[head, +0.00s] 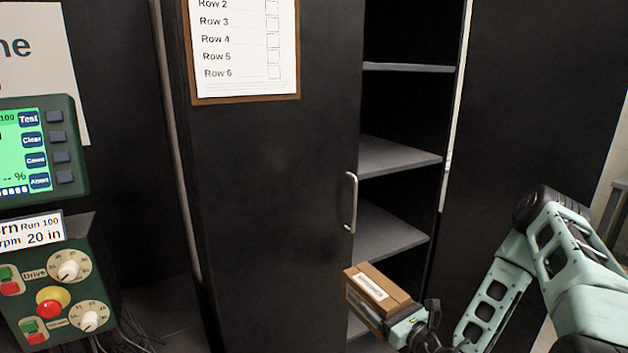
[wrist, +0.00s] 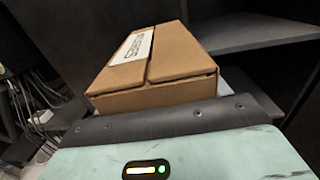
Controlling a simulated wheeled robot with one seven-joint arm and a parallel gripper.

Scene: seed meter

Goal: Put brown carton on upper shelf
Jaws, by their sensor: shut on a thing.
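The brown carton (head: 375,289) has a white label on top and is held at the end of my arm, in front of the lower part of the open cabinet. My gripper (head: 408,325) is shut on its near right side. In the wrist view the carton (wrist: 155,68) fills the middle, just beyond the gripper's dark edge (wrist: 150,120); the fingertips are hidden. The cabinet shows several grey shelves: a top one (head: 408,67), a middle one (head: 398,156) and a lower one (head: 385,232). The visible parts of these shelves are bare. The carton is below the lower one in the picture.
A dark cabinet door (head: 275,190) with a metal handle (head: 351,203) stands left of the opening, close to the carton. Another dark panel (head: 530,90) borders it on the right. A control box with knobs (head: 65,290) is at far left, with loose cables (head: 140,335) on the floor.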

